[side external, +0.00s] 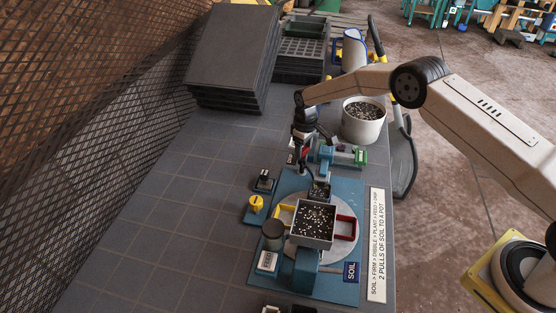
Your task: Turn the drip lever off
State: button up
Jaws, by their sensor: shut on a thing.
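My gripper (304,148) points down at the left end of a teal device with a green end (340,155), behind the soil station. It is shut on a small part there, which looks like the drip lever. The dark fingers hide most of that part, so its angle cannot be told. A bit of red and a small white label (291,158) show beside the fingers.
The blue soil station (350,225) stands in front, with a soil-filled square box (313,224) and red handle (347,228). A yellow knob (256,203) and a black switch (264,182) are at its left. A white soil pot (363,123) stands behind right. The left tabletop is clear.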

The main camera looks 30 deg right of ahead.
aim_at(304, 150)
jog(key=m, duration=0.6)
jog(key=shift+m, duration=0.3)
jog(key=m, duration=0.6)
jog(key=shift+m, duration=0.3)
jog(key=o, duration=1.3)
jog(key=shift+r, duration=0.1)
jog(key=shift+r, duration=3.9)
jog(key=shift+s+r, duration=0.1)
